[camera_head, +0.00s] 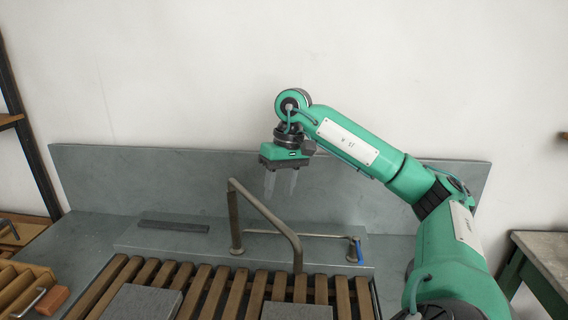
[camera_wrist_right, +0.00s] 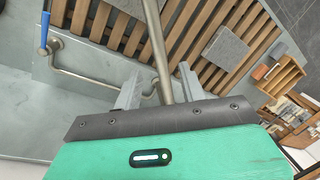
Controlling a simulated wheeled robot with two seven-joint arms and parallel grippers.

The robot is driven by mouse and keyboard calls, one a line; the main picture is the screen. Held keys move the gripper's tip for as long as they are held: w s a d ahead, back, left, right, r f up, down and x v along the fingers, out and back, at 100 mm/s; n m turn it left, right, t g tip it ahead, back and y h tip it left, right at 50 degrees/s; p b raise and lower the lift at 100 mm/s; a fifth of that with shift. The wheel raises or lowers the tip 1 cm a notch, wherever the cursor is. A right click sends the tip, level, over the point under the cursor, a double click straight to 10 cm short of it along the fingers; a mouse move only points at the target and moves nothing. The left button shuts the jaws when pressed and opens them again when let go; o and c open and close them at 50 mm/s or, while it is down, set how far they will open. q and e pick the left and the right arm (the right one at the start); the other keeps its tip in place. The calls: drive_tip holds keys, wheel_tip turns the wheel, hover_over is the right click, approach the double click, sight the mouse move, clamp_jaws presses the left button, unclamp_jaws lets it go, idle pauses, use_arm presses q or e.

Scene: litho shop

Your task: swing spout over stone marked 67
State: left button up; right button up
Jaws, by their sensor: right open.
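The spout (camera_head: 267,212) is a bent brown-grey metal pipe. It rises from the sink's back ledge, slopes down to the right and ends in a downturned tip over the wooden slats. My right gripper (camera_head: 281,184) is open and empty, pointing down above the sloping pipe. In the right wrist view the spout (camera_wrist_right: 157,45) runs between the two fingers (camera_wrist_right: 158,82); whether it is at fingertip depth I cannot tell. Two grey stones lie on the slats, a left stone (camera_head: 145,303) and a right stone (camera_head: 296,313). No number is readable on either. My left gripper is out of view.
A thin pipe with a blue-handled lever (camera_head: 357,250) stands right of the spout. A dark flat bar (camera_head: 174,226) lies on the back ledge. A wooden crate (camera_head: 22,290) and an orange block (camera_head: 53,300) are at left. A grey splashback (camera_head: 120,180) stands behind.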

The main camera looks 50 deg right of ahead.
wheel_tip(320, 180, up, 7)
drive_tip(key=d+p, duration=0.1)
drive_tip(key=p, duration=0.1)
drive_tip(key=shift+s+d, duration=0.15)
drive_tip(key=shift+s, duration=0.05)
drive_tip(key=shift+f, duration=0.15)
idle(0.5)
